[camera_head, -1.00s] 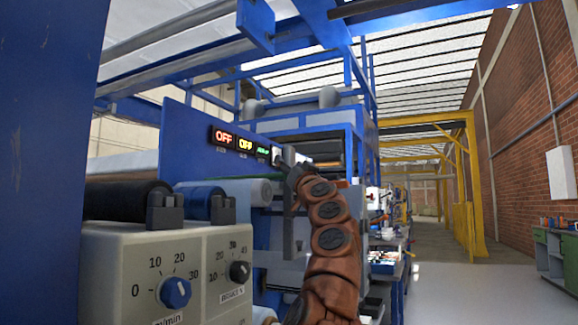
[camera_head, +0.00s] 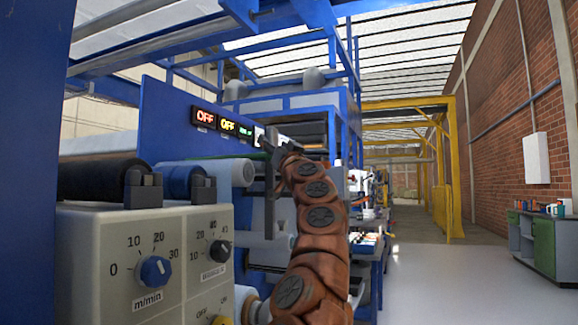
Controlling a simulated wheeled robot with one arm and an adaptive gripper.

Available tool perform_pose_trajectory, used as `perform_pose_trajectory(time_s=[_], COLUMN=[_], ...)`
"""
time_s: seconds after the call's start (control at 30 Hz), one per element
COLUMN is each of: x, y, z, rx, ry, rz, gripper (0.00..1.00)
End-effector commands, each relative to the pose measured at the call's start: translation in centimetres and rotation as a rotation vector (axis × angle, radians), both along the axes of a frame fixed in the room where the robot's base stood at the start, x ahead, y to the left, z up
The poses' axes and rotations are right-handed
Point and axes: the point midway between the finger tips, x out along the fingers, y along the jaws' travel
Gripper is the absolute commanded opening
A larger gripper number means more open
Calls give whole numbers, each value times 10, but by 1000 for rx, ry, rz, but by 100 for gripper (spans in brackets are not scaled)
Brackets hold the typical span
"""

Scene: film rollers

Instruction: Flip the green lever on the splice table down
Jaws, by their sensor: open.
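The splice table and its lever cannot be made out for certain. A thin green strip (camera_head: 215,156) shows behind the rollers, just below the displays, but I cannot tell whether it belongs to the lever or the table. My arm reaches up from the bottom centre, and my gripper (camera_head: 268,144) is at its top end, small and dark, in front of the blue machine panel. It is open, and nothing shows held in it. It appears to the right of the lit displays and of the green strip. My gripper and arm hide part of the machine behind them.
A control box (camera_head: 110,250) with dials stands at the lower left, below dark and blue rollers (camera_head: 180,179). Lit displays (camera_head: 205,118) sit on the blue panel. A blue post fills the left edge. Free floor (camera_head: 450,285) lies at the right, with a green-fronted bench (camera_head: 543,240) beyond.

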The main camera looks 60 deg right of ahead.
Motion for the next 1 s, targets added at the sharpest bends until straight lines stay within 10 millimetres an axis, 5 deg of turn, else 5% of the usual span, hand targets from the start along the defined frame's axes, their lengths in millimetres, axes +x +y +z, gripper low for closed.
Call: perform_pose_trajectory(time_s=[1.0], x=[-18], y=[12], z=[-21], rx=[5], ry=[3], rz=[13], gripper=[63])
